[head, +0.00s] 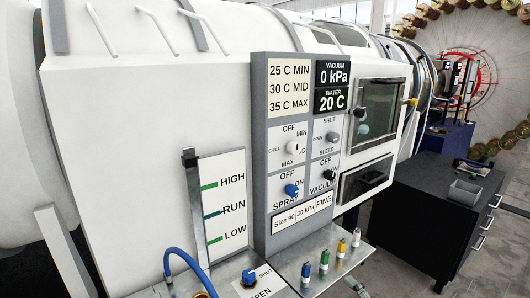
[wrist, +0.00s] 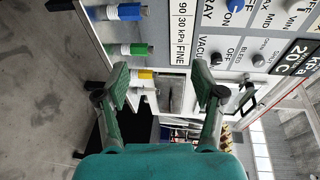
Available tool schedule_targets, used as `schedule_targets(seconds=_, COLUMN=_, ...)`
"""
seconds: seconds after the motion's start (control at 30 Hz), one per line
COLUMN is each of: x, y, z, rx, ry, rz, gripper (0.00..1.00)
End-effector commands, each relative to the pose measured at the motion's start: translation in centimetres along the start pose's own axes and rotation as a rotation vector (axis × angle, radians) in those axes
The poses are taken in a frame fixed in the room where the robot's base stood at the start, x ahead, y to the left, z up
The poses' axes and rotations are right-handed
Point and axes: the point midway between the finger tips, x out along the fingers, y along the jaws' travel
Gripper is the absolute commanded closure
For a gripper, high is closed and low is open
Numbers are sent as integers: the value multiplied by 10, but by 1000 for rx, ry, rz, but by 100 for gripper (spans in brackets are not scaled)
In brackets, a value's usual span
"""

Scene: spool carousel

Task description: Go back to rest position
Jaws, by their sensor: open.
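My gripper (wrist: 158,86) shows in the wrist view with its two green fingers spread apart and nothing between them. It points toward the front of a control panel, which appears turned sideways there. A yellow-handled valve (wrist: 139,74) lies between the fingertips in the picture; I see no contact. The grey control panel (head: 259,150) stands in the middle of the head view, with labelled knobs and displays reading 0 kPa and 20 C. I cannot make out my gripper in the head view.
A metal shelf (head: 290,268) below the panel carries several colored valves, including a blue one (head: 306,270). A blue hose (head: 183,256) arches at the lower left. A dark drawer cabinet (head: 425,200) stands right. Grey floor (wrist: 45,70) is open at left in the wrist view.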

Motion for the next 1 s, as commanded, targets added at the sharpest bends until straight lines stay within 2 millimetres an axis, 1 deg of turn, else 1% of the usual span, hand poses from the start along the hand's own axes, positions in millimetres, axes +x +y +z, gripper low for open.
schedule_targets(seconds=0.03, x=-10, y=23, z=11, rx=-20, ry=24, rz=21, gripper=32)
schedule_targets(seconds=0.1, x=-24, y=46, z=22, rx=-61, ry=60, rz=43, gripper=32)
schedule_targets(seconds=0.17, x=-37, y=65, z=31, rx=-98, ry=89, rz=65, gripper=32)
schedule_targets(seconds=0.2, x=-46, y=77, z=37, rx=-124, ry=108, rz=79, gripper=32)
schedule_targets(seconds=0.27, x=-61, y=93, z=47, rx=-166, ry=134, rz=100, gripper=32)
schedule_targets(seconds=0.3, x=-71, y=104, z=53, rx=-195, ry=150, rz=116, gripper=32)
schedule_targets(seconds=0.4, x=-98, y=127, z=69, rx=-270, ry=187, rz=153, gripper=32)
schedule_targets(seconds=0.47, x=-115, y=139, z=79, rx=-318, ry=207, rz=175, gripper=32)
schedule_targets(seconds=0.5, x=-127, y=146, z=85, rx=-351, ry=219, rz=190, gripper=32)
schedule_targets(seconds=0.57, x=-145, y=155, z=94, rx=-402, ry=236, rz=212, gripper=32)
schedule_targets(seconds=0.6, x=-158, y=161, z=101, rx=-437, ry=244, rz=226, gripper=32)
schedule_targets(seconds=0.73, x=-199, y=174, z=120, rx=-556, ry=270, rz=272, gripper=32)
schedule_targets(seconds=0.83, x=-230, y=180, z=135, rx=-653, ry=281, rz=305, gripper=32)
schedule_targets(seconds=1.0, x=-284, y=179, z=159, rx=-825, ry=288, rz=353, gripper=32)
